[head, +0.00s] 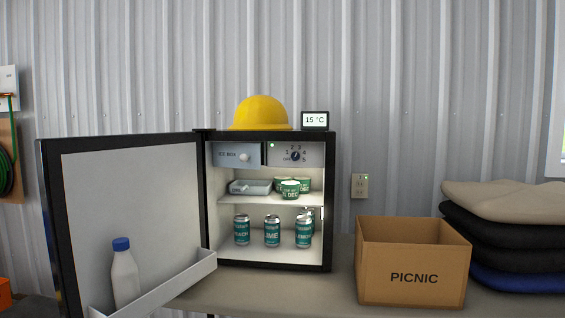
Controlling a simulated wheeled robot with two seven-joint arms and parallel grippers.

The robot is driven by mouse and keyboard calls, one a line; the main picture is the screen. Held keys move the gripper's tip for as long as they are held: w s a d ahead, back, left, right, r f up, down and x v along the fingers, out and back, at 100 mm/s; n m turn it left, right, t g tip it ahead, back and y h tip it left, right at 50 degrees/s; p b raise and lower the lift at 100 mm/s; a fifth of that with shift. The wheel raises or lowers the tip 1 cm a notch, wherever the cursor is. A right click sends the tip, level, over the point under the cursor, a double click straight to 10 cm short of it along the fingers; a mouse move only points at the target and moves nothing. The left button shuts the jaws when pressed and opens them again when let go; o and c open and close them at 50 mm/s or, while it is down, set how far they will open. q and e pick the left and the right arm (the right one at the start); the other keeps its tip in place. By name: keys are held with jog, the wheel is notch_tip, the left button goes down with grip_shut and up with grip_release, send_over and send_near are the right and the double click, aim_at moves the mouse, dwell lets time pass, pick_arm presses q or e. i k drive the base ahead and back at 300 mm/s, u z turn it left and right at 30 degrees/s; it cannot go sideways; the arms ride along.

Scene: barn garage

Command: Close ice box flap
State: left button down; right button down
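The ice box flap (228,156) is a blue-grey panel marked "ICE BOX" with a round pale knob (244,158). It is at the top left inside a small black-edged fridge (328,220). A dark strip shows along the flap's right edge, but I cannot tell whether it is fully shut or slightly ajar. The fridge door (130,200) stands wide open to the left. Neither of my grippers is in view.
A control dial (295,156) sits right of the flap. Tubs (290,188), a grey container (250,187) and cans (272,231) fill the shelves. The door rack (180,284) holds a bottle (124,277). A picnic box (412,277) stands on the table to the right.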

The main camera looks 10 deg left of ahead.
aim_at(239, 155)
jog(key=z, duration=0.55)
jog(key=i, duration=0.9)
jog(key=z, duration=0.15)
